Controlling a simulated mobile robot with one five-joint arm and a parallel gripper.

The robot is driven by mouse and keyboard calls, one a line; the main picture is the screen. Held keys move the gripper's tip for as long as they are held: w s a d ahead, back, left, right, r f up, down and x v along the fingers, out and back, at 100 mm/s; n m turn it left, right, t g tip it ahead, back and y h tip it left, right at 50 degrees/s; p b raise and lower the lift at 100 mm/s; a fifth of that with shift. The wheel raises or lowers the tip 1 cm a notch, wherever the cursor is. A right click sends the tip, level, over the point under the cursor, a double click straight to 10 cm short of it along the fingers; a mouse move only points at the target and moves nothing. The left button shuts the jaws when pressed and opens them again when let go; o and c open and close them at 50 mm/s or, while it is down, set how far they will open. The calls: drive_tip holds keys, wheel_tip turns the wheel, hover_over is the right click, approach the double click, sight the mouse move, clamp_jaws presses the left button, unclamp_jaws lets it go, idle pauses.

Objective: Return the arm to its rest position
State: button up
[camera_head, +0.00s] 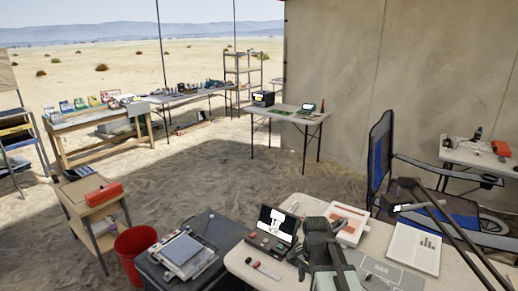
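A dark grey jointed shape (322,240) rises from the bottom edge, right of the middle, over the near white table (240,262). It looks like my folded arm, but I cannot be sure it is not a bag on the table. No clear pair of fingertips shows, so I cannot tell whether my gripper is open or shut. I see nothing clearly held.
A red bin (136,248) and small wooden stand (78,188) are left. A blue folding chair (381,150) is right. Sand in the middle is clear.

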drive_tip(key=s+n, duration=0.1)
drive_tip(key=n, duration=0.2)
drive_tip(key=s+n, duration=0.2)
drive_tip(key=n, duration=0.2)
drive_tip(key=s+n, duration=0.2)
drive_tip(key=n, duration=0.1)
drive_tip(key=shift+s+d+n, duration=0.1)
drive_tip(key=shift+s+n, duration=0.15)
drive_tip(key=shift+n, duration=0.05)
idle(0.4)
idle(1.7)
